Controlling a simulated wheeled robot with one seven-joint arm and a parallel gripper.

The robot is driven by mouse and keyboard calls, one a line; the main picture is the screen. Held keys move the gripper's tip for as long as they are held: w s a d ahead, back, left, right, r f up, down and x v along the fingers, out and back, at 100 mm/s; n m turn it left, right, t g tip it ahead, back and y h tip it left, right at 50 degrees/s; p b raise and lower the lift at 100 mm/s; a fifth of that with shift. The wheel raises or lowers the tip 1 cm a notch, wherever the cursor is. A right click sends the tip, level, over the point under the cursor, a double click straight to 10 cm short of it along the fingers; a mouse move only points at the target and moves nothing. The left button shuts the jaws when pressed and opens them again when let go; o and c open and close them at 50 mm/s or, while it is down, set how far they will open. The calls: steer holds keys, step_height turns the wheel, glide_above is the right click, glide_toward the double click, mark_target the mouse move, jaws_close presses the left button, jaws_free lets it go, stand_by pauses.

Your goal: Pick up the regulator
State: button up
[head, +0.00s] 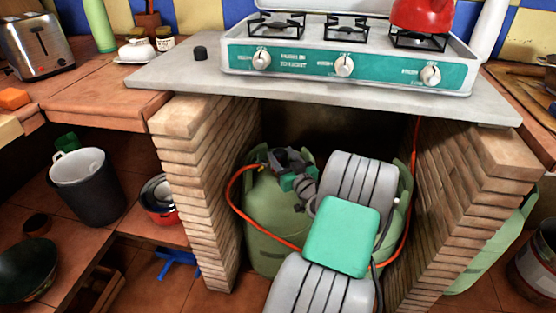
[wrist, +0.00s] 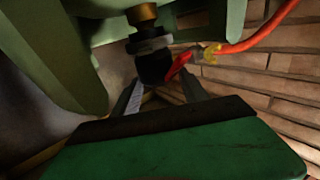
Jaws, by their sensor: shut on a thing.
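The regulator (wrist: 153,62) is a dark, roughly cylindrical piece below a brass valve fitting in the wrist view. A red part and the orange hose with a yellowish clamp extend from its right side. It sits at the top of the green gas cylinder (head: 268,225), under the stove counter. My gripper (wrist: 158,88) is shut on the regulator, with one finger on each side of it. In the head view my gripper (head: 281,163) is at the cylinder's top, and my arm and hand hide most of the regulator there.
Brick pillars (head: 195,180) stand close on both sides of the alcove. The orange hose (head: 232,192) loops round the cylinder's left side. The counter slab (head: 190,73) with the gas stove (head: 300,62) lies above. The cylinder's green collar (wrist: 80,50) surrounds the valve.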

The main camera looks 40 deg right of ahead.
steer(key=shift+s+d, duration=0.1)
jaws_close()
steer(key=shift+r, duration=0.1)
